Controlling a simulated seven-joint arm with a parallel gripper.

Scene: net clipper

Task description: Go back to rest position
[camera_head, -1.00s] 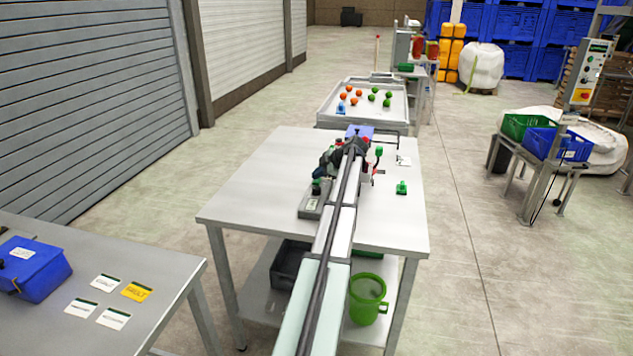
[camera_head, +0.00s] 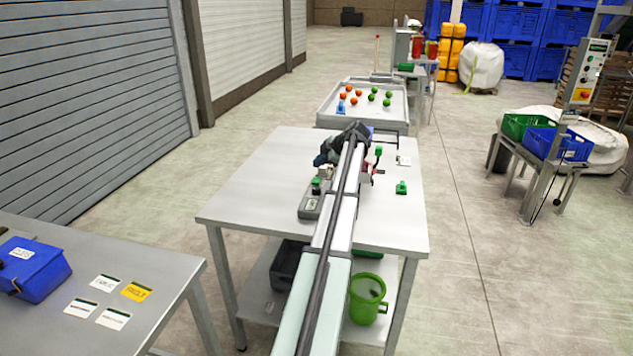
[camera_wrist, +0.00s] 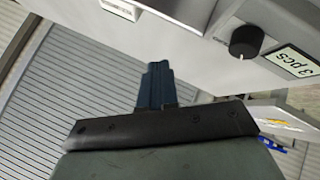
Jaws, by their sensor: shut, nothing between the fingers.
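My arm reaches forward over the grey work table (camera_head: 250,190) in the head view. Its dark wrist is above the table's far part, and the fingertips cannot be made out there. In the wrist view my gripper (camera_wrist: 155,85) shows as narrow blue-grey fingers close together, shut with nothing between them. The fingers point toward the grey shutter wall and touch nothing visible. A machine with a black knob (camera_wrist: 246,42) and a "3 pcs" label (camera_wrist: 292,62) shows at the upper right of that view.
On the table, a small grey device (camera_head: 311,205), a red part (camera_head: 366,168) and a green piece (camera_head: 401,187) stand near my arm. A tray (camera_head: 330,118) with orange and green balls lies beyond. The table's left part is clear.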

